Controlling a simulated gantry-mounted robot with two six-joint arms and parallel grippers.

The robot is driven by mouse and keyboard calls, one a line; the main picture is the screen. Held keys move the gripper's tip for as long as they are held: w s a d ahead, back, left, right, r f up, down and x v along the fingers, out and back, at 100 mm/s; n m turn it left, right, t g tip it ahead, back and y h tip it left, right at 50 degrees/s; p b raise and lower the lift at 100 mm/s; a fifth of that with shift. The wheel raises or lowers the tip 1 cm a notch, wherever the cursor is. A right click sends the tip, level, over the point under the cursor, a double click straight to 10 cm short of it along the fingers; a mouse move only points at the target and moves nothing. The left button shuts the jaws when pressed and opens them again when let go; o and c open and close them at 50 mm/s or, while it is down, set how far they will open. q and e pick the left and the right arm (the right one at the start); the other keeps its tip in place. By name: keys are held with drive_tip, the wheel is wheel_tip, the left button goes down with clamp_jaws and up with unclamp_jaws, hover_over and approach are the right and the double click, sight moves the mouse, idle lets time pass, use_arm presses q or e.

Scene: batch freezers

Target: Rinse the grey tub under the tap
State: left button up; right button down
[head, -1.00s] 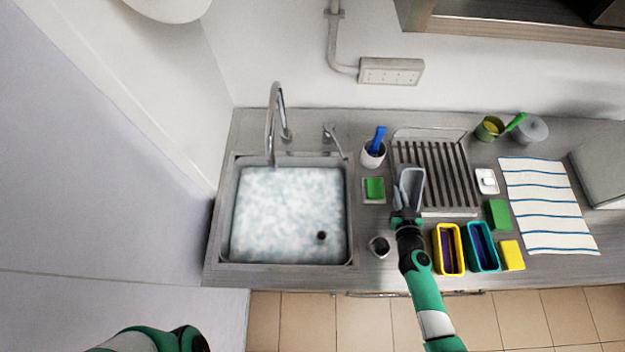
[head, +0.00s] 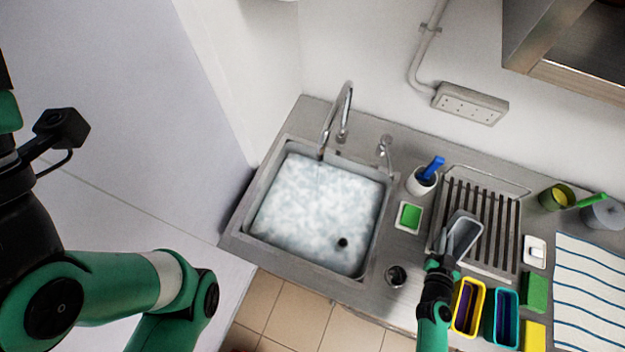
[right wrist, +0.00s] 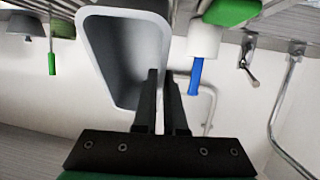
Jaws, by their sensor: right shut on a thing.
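The grey tub (head: 463,236) is held tilted above the left front part of the drying rack. My right gripper (head: 441,262) is shut on it. In the right wrist view the tub (right wrist: 124,58) shows its open hollow side, with the fingers (right wrist: 162,95) at its wall. The curved metal tap (head: 341,112) stands at the back of the sink (head: 267,168), left of the tub and apart from it. The sink holds whitish, foamy-looking water. My left arm fills the left side of the head view, but its fingertips do not show.
Between sink and rack (head: 515,262) stand a white cup with a blue brush (head: 423,182), a green sponge on a dish (head: 411,216) and a small dark-centred round pot (head: 396,276). Yellow (head: 467,308) and teal (head: 502,318) tubs stand at the front. A striped cloth (head: 590,275) lies right.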

drive_tip(key=s, duration=0.3)
drive_tip(key=shift+s+f, duration=0.25)
drive_tip(key=shift+f, duration=0.1)
drive_tip(key=s, duration=0.4)
drive_tip(key=shift+s+r, duration=0.2)
drive_tip(key=shift+s, duration=0.2)
drive_tip(key=shift+r, duration=0.1)
idle(0.8)
drive_tip(key=s+r+p, duration=0.2)
drive_tip(key=s+r, duration=0.1)
drive_tip(key=s, duration=0.2)
drive_tip(key=shift+r, duration=0.4)
idle(0.3)
